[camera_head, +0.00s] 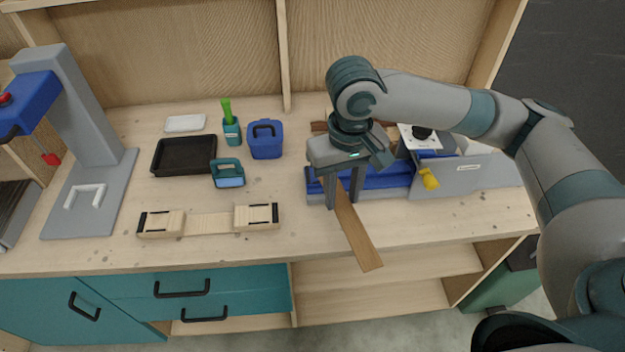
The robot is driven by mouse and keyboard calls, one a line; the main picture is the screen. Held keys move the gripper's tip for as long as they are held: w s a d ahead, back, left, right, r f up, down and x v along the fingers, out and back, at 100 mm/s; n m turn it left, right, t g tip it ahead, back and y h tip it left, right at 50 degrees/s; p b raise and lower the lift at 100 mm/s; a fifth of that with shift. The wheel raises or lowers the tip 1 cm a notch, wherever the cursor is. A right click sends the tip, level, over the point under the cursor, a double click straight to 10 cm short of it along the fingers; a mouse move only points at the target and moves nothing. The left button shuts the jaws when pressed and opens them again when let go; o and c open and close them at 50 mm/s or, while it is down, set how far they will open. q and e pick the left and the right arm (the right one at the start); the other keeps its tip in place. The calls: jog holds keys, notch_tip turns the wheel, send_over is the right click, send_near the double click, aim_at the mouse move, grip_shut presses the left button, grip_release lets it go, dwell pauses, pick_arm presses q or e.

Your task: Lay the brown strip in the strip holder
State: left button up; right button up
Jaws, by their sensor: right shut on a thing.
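The brown strip (358,238) is a long, thin piece of wood in the head view. My right gripper (341,203) is shut on it near its upper end, fingers pointing down. The strip slants from the fingers down and right, over the table's front edge. A pale wooden piece with two end blocks and a low middle (210,223) lies to the left of the gripper; it looks like the strip holder. Its middle looks empty, and the strip is apart from it. My left gripper is not in view.
A blue and grey machine (458,178) with a yellow knob stands behind and right of the gripper. A grey press (78,110) stands at the far left. A black tray (183,156), blue bin (265,140) and teal holder (228,173) sit behind the pale piece.

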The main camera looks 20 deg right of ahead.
aim_at(342, 203)
notch_tip(342, 203, down, 5)
jog(key=b, duration=0.5)
